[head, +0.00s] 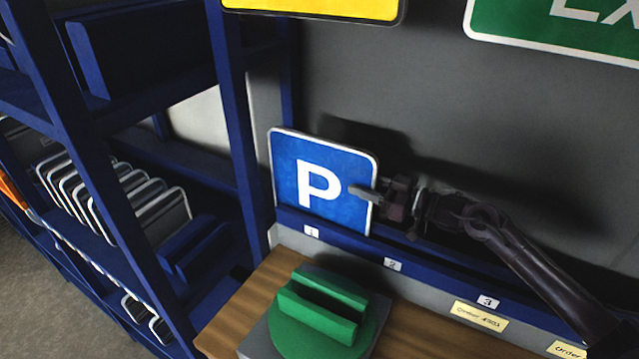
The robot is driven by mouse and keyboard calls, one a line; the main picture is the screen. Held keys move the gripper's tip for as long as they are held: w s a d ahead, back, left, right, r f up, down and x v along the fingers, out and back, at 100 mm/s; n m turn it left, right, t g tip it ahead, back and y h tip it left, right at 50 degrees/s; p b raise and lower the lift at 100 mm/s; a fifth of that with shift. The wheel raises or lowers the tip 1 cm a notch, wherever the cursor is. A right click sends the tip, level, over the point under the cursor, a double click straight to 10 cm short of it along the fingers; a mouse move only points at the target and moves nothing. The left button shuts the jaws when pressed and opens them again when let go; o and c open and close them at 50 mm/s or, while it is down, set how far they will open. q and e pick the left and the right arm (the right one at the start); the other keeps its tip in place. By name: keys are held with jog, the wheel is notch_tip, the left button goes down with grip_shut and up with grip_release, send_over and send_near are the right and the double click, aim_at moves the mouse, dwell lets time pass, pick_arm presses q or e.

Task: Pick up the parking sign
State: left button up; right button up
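The parking sign (296,164) is a blue square plate with a white P and a white border. It stands upright, tilted slightly in the picture, in the blue rack at the slot labelled 1. My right gripper (366,193) is at the sign's right edge. One finger overlaps the front of the sign, and the other finger is not clearly visible. I cannot tell whether the fingers are closed on the edge. My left gripper is not in view.
A blue rack rail (430,259) with numbered labels runs to the right. Below it, a green slotted holder (318,318) stands on a wooden bench (238,310). Blue shelves (236,100) with several stacked plates are at left. Yellow and green signs (555,30) hang above.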

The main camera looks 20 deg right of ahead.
jog(key=shift+x, duration=1.15)
grip_shut()
dwell(0.5)
jog(key=shift+r, duration=0.15)
